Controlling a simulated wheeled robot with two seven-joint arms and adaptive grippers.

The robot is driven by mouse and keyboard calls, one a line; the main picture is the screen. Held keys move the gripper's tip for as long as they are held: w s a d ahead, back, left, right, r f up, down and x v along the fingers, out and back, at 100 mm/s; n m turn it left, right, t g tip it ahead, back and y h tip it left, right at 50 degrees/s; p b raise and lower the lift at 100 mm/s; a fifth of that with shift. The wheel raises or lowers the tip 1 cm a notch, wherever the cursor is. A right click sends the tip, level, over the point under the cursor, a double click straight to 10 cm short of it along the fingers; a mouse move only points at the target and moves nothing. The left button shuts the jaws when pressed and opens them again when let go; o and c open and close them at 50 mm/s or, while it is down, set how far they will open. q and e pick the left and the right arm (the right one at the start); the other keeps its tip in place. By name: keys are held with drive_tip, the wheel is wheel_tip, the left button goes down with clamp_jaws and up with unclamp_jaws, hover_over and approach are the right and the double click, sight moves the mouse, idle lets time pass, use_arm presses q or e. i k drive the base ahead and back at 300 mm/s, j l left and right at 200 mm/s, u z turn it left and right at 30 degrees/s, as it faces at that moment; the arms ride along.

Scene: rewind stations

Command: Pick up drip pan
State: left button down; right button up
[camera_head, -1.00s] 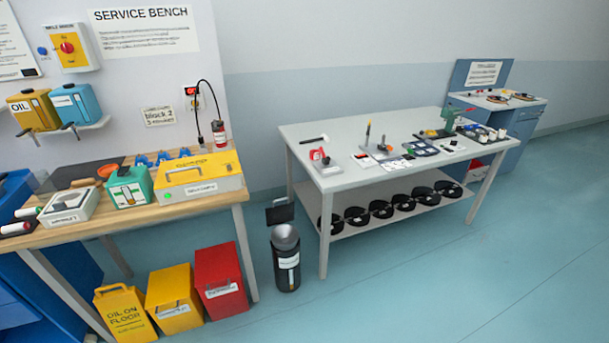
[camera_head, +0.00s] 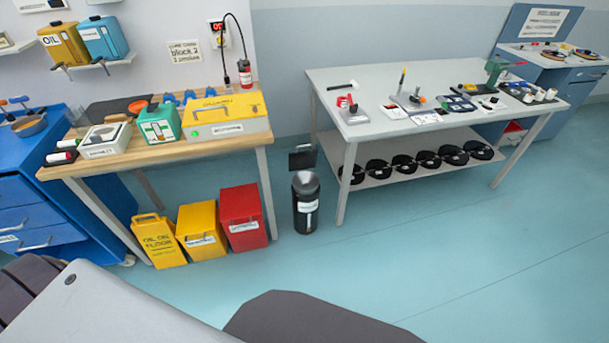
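No label marks a drip pan, so I cannot tell for sure which thing it is. A round brown pan-like dish (camera_head: 30,126) sits on top of the blue cart (camera_head: 60,198) at the far left. A dark flat plate or tray (camera_head: 106,112) lies at the back of the wooden service bench (camera_head: 188,152). Parts of my own body fill the bottom left and bottom middle. I see neither gripper's fingertips.
Yellow (camera_head: 160,241) and red (camera_head: 242,218) bins and a black canister (camera_head: 306,208) stand on the floor by the bench. A yellow-lidded box (camera_head: 226,114) and a green box (camera_head: 160,124) are on it. A blue-grey station (camera_head: 540,60) is at the far right. The right foreground floor is clear.

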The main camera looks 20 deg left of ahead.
sight(35, 121)
drive_tip(key=u, duration=1.95)
drive_tip(key=i+j+z, duration=0.1)
drive_tip(key=j, duration=0.25)
drive_tip(key=i+j, duration=0.25)
drive_tip(key=i+j+z, duration=0.15)
drive_tip(key=j, duration=0.25)
drive_tip(key=i+j+z, duration=0.1)
drive_tip(key=j, duration=0.25)
drive_tip(key=i+j+z, duration=0.1)
drive_tip(key=i+j, duration=0.15)
drive_tip(key=j, duration=0.15)
drive_tip(key=i+j, duration=0.15)
drive_tip(key=j, duration=0.25)
drive_tip(key=i+j+z, duration=0.15)
drive_tip(key=j, duration=0.2)
